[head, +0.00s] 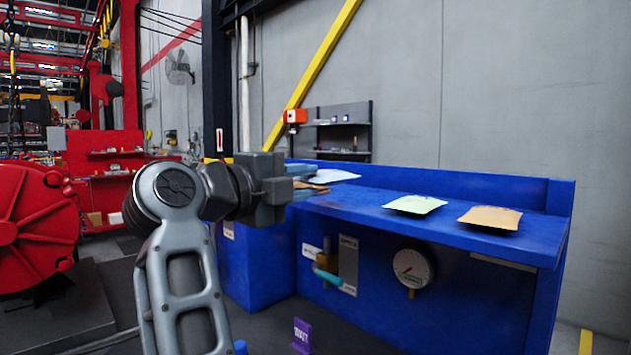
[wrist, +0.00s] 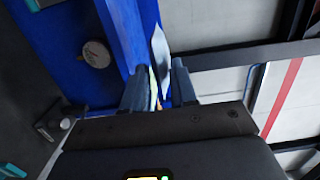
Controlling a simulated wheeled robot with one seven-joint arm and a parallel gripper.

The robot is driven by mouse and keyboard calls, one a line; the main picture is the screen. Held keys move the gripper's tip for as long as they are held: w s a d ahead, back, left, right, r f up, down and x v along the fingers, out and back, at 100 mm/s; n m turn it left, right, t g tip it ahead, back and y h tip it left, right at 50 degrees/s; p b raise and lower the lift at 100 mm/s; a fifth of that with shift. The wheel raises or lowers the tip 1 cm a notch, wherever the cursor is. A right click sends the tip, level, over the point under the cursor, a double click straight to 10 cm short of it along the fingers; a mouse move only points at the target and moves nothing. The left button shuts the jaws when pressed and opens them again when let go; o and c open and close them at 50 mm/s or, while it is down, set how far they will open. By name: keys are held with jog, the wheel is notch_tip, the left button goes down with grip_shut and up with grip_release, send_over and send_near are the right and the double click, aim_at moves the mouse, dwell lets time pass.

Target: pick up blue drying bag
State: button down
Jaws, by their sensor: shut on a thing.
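The blue drying bag is a thin, pale blue sheet (head: 338,176) at the left end of the blue bench in the head view. In the wrist view the bag (wrist: 160,55) shows nearly edge-on, standing between the two fingers and reaching out past their tips. My gripper (wrist: 158,72) is shut on it. In the head view my gripper (head: 302,181) is at the bag's left side, and its fingers are partly hidden. I cannot tell whether the bag is clear of the bench top.
A brown bag (head: 309,188) lies close below the gripper. A pale green bag (head: 415,205) and an orange bag (head: 490,217) lie further right on the blue bench (head: 375,207). The bench has a raised back edge. A grey shelf (head: 343,124) hangs behind.

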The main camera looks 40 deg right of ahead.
jog(key=a+r+p, duration=0.1)
jog(key=a+r, duration=0.2)
jog(key=a, duration=0.5)
jog(key=shift+s+p, duration=0.35)
jog(key=shift+f, duration=0.15)
